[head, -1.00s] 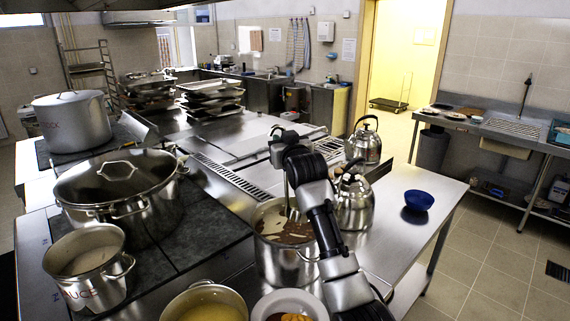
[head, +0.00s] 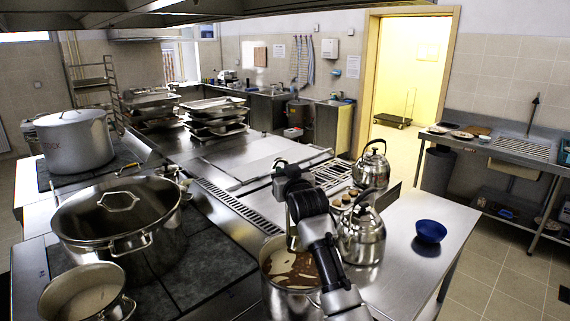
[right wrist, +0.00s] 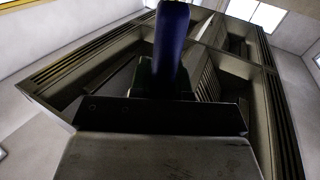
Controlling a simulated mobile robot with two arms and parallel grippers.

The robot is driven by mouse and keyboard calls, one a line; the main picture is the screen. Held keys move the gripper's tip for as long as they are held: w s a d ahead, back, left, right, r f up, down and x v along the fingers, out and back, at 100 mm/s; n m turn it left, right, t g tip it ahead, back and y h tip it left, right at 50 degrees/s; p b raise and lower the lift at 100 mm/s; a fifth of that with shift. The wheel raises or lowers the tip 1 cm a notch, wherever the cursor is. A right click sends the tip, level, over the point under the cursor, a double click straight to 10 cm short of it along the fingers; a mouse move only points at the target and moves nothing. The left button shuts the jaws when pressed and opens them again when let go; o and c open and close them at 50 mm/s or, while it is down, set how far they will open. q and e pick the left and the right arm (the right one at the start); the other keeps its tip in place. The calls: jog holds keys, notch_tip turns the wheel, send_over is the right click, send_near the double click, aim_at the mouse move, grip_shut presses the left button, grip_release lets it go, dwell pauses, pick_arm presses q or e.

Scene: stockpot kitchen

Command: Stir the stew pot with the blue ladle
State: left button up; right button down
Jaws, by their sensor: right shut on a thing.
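The stew pot (head: 279,299) is a steel pot of brown stew with pale streaks, at the bottom centre of the head view. My right gripper (head: 287,181) is above it, shut on the blue ladle. The ladle's pale shaft (head: 291,229) runs down from the gripper into the stew, and its bowl is hidden. In the right wrist view the ladle's blue handle (right wrist: 172,45) stands up from the jaws. My left gripper is not in view.
Two steel kettles (head: 362,240) (head: 371,172) stand right of the stew pot, the nearer one close to my right arm. A blue bowl (head: 431,231) sits on the counter farther right. A large lidded pot (head: 120,225) and a smaller open pot (head: 85,296) are at left.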

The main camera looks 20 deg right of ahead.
aim_at(287, 211)
notch_tip(287, 211, down, 10)
jog(key=b, duration=0.6)
jog(key=shift+s, duration=0.15)
pick_arm(q)
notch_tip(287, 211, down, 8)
jog(key=b, duration=0.2)
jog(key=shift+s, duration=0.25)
pick_arm(e)
jog(key=shift+f, duration=2.2)
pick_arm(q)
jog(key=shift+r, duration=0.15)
